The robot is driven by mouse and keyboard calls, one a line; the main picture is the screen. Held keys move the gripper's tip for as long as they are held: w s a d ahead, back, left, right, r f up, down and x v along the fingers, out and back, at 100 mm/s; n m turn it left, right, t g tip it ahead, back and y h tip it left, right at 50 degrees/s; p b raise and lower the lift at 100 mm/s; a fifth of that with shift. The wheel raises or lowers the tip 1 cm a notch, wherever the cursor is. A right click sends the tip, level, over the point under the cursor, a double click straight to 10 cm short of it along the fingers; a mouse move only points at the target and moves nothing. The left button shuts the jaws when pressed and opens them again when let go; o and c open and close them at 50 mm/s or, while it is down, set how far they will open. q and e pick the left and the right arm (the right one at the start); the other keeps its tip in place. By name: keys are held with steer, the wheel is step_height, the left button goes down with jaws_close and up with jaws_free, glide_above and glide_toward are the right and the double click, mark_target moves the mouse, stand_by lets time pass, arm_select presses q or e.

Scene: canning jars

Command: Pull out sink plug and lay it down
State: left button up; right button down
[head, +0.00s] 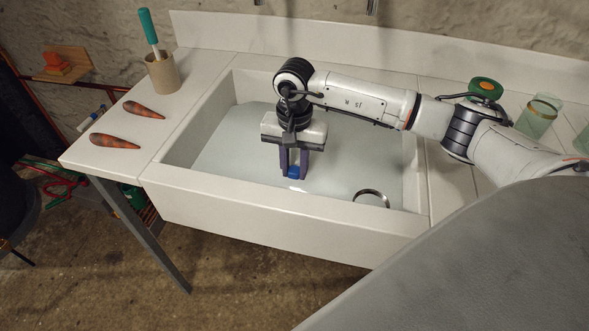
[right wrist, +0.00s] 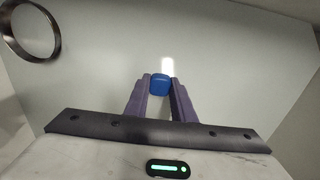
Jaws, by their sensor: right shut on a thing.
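The sink plug shows as a small blue piece (head: 294,171) low in the white sink (head: 290,210). My right gripper (head: 294,174) points down into the sink and is shut on the blue plug. In the right wrist view the plug (right wrist: 160,84) sits between the tips of the two purple fingers (right wrist: 160,92). I cannot tell whether the plug is seated in the drain or lifted, as its lower part is hidden. My left gripper is not in view.
A metal ring (head: 371,197) lies in the sink to the right. Two carrots (head: 115,141) and a brown cup (head: 162,73) with a teal-handled tool are on the left counter. Glass jars (head: 540,116) stand on the right, beyond my arm.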

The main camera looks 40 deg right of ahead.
mark_target(294, 170)
steer(key=shift+r, duration=0.15)
steer(key=shift+r+p, duration=1.1)
steer(key=shift+r, duration=0.85)
